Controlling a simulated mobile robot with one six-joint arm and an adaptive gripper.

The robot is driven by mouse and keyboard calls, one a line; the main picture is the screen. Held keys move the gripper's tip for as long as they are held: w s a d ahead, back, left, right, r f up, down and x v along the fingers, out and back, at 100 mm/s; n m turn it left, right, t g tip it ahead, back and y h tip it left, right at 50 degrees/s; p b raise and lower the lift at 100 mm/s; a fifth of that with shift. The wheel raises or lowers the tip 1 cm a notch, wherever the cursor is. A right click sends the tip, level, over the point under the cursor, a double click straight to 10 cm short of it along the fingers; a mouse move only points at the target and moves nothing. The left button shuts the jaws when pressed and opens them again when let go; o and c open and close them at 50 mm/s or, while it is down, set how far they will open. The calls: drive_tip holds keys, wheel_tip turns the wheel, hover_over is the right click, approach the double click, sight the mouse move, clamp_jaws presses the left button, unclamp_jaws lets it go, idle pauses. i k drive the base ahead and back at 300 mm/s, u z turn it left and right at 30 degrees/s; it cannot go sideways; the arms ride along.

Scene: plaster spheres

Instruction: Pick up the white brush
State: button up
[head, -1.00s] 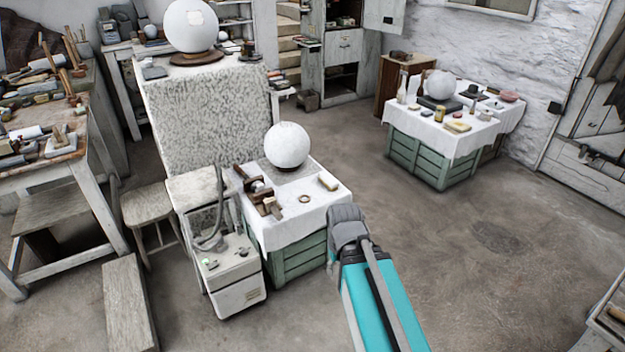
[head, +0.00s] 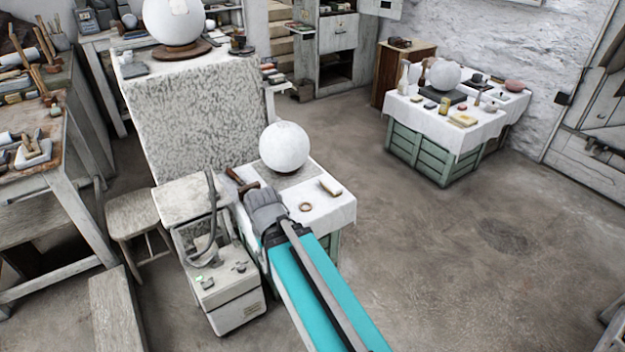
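I cannot make out a white brush for certain in the head view. A small pale block (head: 330,187) lies on the right part of the near cloth-covered table (head: 338,207); I cannot tell whether it is a brush. My teal arm reaches up from the bottom, and its grey end is over the left part of that table. My gripper's fingers do not show; they are hidden behind the arm's end. The arm also covers part of the tabletop and some dark brown tools (head: 240,183) there.
A white plaster sphere (head: 284,146) stands at the back of the near table, with a small ring (head: 305,207) in front. A grey machine (head: 228,290) stands at left. A second cloth-covered table (head: 440,118) is at back right. The floor between is clear.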

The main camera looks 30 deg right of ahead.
sight(331, 186)
drive_tip(key=z, duration=0.3)
drive_tip(key=i, duration=1)
drive_tip(key=z, duration=0.7)
